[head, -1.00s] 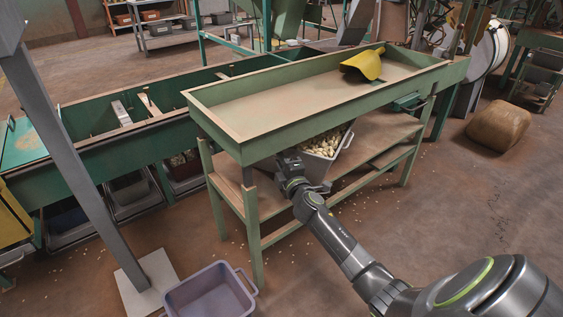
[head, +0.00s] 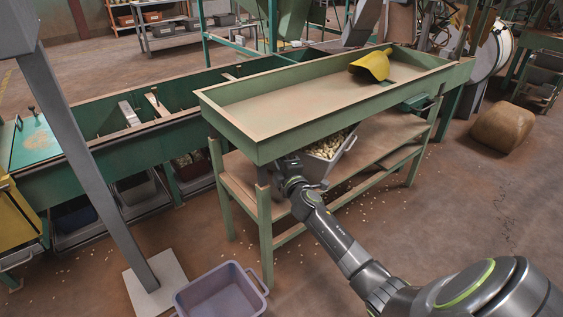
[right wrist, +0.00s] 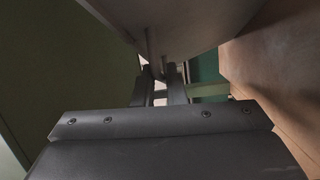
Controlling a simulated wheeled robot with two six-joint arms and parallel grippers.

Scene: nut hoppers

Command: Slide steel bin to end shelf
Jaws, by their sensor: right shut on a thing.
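The steel bin (head: 325,169) is a grey metal bin full of pale nuts. It sits on the lower shelf (head: 371,141) of the green bench, partly hidden under the bench's top tray. My right gripper (head: 286,164) is at the bin's left front side, by the bench's front left leg. In the right wrist view the bin's grey wall (right wrist: 185,28) fills the top, and the gripper fingers (right wrist: 160,92) are shut on its handle (right wrist: 155,66). My left gripper is out of view.
A yellow scoop (head: 372,65) lies in the bench's top tray (head: 300,92). The front left leg (head: 265,235) stands close to my right gripper. A purple-grey tub (head: 222,293) and a grey post (head: 95,160) stand at left. The shelf right of the bin is clear.

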